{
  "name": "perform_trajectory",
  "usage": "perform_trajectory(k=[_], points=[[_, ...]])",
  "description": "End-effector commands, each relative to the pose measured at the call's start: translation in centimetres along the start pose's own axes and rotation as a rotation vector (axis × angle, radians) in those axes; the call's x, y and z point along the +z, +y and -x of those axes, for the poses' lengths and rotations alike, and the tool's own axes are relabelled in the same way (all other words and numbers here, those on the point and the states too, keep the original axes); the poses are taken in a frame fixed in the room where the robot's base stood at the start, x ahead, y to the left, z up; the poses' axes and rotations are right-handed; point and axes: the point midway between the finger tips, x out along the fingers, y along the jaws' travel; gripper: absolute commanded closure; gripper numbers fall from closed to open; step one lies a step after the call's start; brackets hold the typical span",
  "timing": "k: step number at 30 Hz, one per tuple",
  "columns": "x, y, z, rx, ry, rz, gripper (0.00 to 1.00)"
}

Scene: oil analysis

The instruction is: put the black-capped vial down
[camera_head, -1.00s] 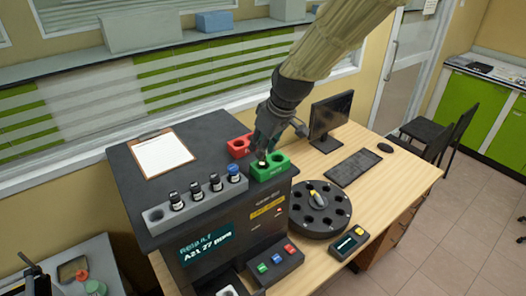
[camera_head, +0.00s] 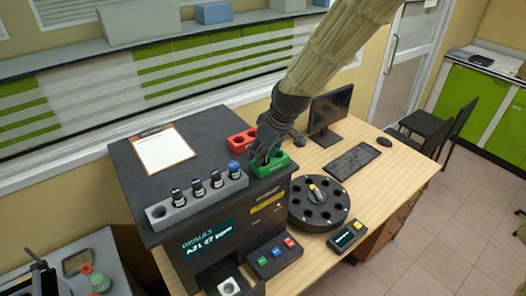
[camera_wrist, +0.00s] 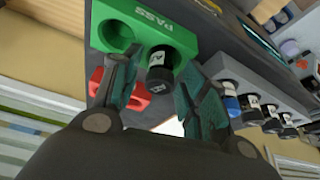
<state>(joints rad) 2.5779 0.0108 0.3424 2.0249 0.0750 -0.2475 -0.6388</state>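The black-capped vial (camera_wrist: 161,67) has a white label and stands in one hole of the green PASS block (camera_wrist: 187,42); the block's other hole is empty. In the head view the green block (camera_head: 282,166) is at the right rear of the dark machine top, and my gripper hides the vial. My gripper (camera_wrist: 157,76) is open in the wrist view. Its fingers are on either side of the vial's cap, with visible gaps between them and the vial. In the head view my gripper (camera_head: 264,158) is over the green block.
A red block (camera_head: 240,141) stands beside the green one. A grey rack (camera_head: 205,200) holds several capped vials, one of them blue-capped. A round black carousel (camera_head: 319,217) is to the right, near a monitor (camera_head: 330,115) and keyboard. A white sheet on a clipboard (camera_head: 163,150) lies at left.

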Motion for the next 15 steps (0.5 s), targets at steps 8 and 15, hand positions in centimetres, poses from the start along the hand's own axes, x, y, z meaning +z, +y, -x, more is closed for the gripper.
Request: perform_trajectory(k=[8, 15], points=[[0.0, 0.0, 0.1, 0.0, 0.0, 0.0, 0.54], [-0.1, 0.1, 1.4, 0.001, 0.002, 0.0, 0.54]])
